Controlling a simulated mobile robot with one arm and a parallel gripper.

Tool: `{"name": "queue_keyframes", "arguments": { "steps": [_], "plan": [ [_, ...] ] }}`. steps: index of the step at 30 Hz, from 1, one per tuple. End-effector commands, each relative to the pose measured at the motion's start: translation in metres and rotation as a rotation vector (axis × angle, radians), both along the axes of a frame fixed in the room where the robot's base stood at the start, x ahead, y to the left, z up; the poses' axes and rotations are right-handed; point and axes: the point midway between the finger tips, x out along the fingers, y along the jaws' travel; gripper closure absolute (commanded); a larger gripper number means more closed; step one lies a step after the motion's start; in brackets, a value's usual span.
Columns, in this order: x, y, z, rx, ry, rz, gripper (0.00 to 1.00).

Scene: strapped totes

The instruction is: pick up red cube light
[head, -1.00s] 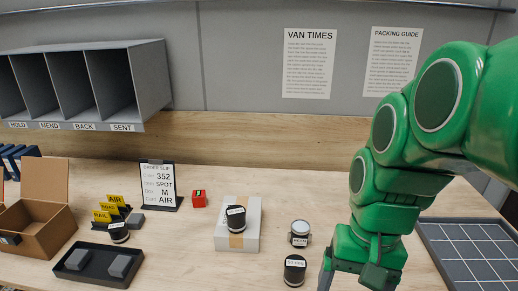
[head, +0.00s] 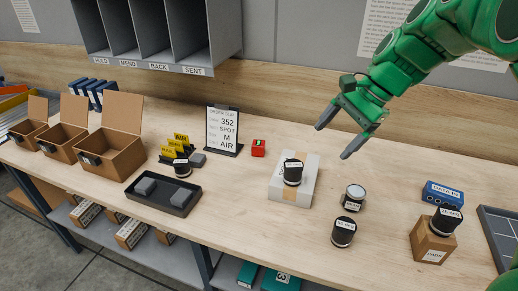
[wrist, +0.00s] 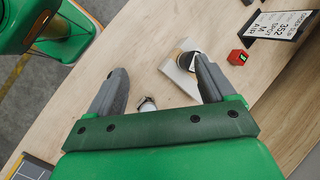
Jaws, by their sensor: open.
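The small red cube light (head: 258,148) stands on the wooden bench, right of the order slip stand and left of the white box; a small dark and green mark shows on it. In the wrist view the red cube light (wrist: 238,57) is at the upper right, beyond the right finger. My gripper (head: 333,139) is open and empty, above the bench and to the right of the cube. In the wrist view my gripper (wrist: 160,82) has its two grey fingers wide apart, with bare bench and part of the white box between them.
The white box (head: 306,183) with a black-lidded jar (head: 293,172) on it stands between cube and gripper. The order slip stand (head: 223,130) is left of the cube. A black tray (head: 150,203) and several jars stand nearer the front. Bench behind the cube is clear.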

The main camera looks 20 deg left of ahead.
Motion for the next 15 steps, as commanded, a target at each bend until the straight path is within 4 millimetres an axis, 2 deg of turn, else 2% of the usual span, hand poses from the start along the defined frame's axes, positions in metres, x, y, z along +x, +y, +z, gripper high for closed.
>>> {"name": "queue_keyframes", "arguments": {
  "steps": [3, 15],
  "plan": [
    [0.028, 0.017, 0.002, 0.038, 0.025, -0.049, 0.17],
    [0.111, 0.071, 0.0, 0.156, 0.14, -0.207, 0.17]
  ]
}}
